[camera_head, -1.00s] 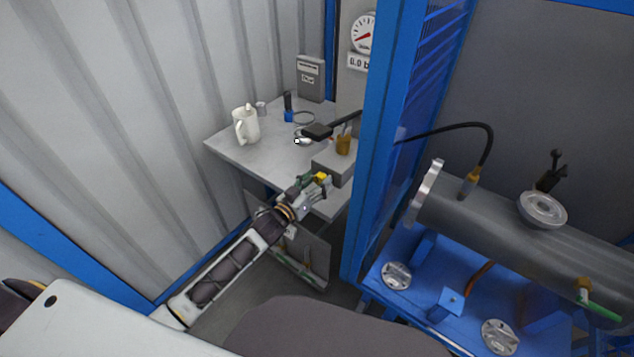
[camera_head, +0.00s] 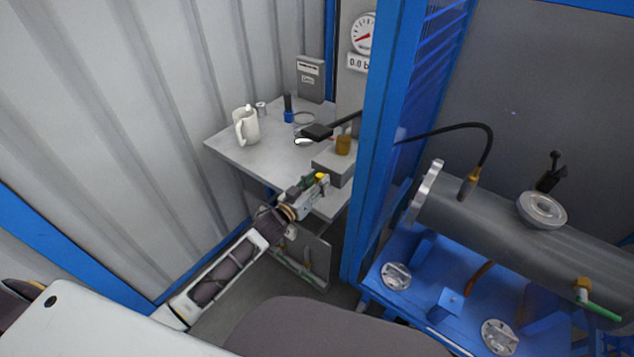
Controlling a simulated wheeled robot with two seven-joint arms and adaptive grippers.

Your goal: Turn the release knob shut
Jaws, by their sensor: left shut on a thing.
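My left gripper (camera_head: 314,188) reaches in from the lower left to the front of the grey pump block (camera_head: 336,165) at the bench's right edge. It is shut on a small yellow piece (camera_head: 322,178), which looks like the release knob. The fingers cover most of it, so its turn angle cannot be told. A brass-coloured cylinder (camera_head: 343,145) and a black lever (camera_head: 318,131) sit on or by the pump block. The dial gauge (camera_head: 363,35) stands above, with a "0.0" readout below it. My right gripper is not in view.
A white mug (camera_head: 246,126), a small can (camera_head: 261,108) and a blue-and-black item (camera_head: 288,110) stand on the bench (camera_head: 235,146). A blue post (camera_head: 373,130) rises right of the pump. Beyond it, a grey flanged shell (camera_head: 500,210) rests on a blue stand (camera_head: 435,285).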

